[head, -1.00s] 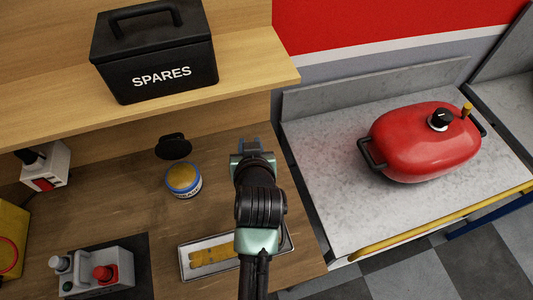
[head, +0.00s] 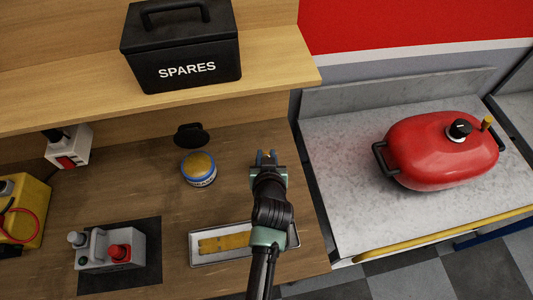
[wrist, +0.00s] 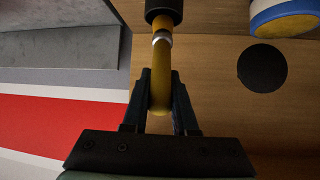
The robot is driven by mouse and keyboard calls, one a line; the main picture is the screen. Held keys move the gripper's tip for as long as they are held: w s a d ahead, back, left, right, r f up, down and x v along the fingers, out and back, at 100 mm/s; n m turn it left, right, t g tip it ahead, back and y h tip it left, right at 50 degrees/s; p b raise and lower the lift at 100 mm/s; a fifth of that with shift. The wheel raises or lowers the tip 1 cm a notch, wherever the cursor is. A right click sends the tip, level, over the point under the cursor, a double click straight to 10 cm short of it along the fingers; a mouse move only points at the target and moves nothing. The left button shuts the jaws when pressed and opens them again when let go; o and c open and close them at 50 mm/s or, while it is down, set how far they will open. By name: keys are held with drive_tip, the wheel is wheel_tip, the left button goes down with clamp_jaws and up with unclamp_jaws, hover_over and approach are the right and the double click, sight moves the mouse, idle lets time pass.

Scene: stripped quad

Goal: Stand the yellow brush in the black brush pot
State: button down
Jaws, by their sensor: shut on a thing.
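My gripper (head: 266,158) is shut on the yellow brush (wrist: 161,75), above the back right part of the wooden bench. In the wrist view the brush's rounded yellow end lies between the fingers. A silver ring and a wide black end (wrist: 164,10) lie towards the top edge, where the view cuts it off. A round black thing (head: 190,135), which looks like the black brush pot, stands at the back of the bench, left of my gripper. It shows as a dark disc in the wrist view (wrist: 262,68). The brush is apart from it.
A blue and white tin (head: 199,169) stands just in front of the round black thing. A metal tray (head: 205,259) with a yellow strip lies at the front. A switch box (head: 107,249) is at left. The shelf with the SPARES box (head: 185,65) overhangs the back.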

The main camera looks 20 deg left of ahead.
drive_tip(key=shift+f+b, duration=0.6)
drive_tip(key=shift+f, duration=0.05)
drive_tip(key=c, duration=0.7)
unclamp_jaws()
drive_tip(key=shift+r, duration=0.1)
drive_tip(key=shift+r+p, duration=0.35)
drive_tip(key=shift+p, duration=0.05)
drive_tip(key=b+v, duration=0.1)
drive_tip(key=v, duration=1.1)
drive_tip(key=shift+r, duration=0.2)
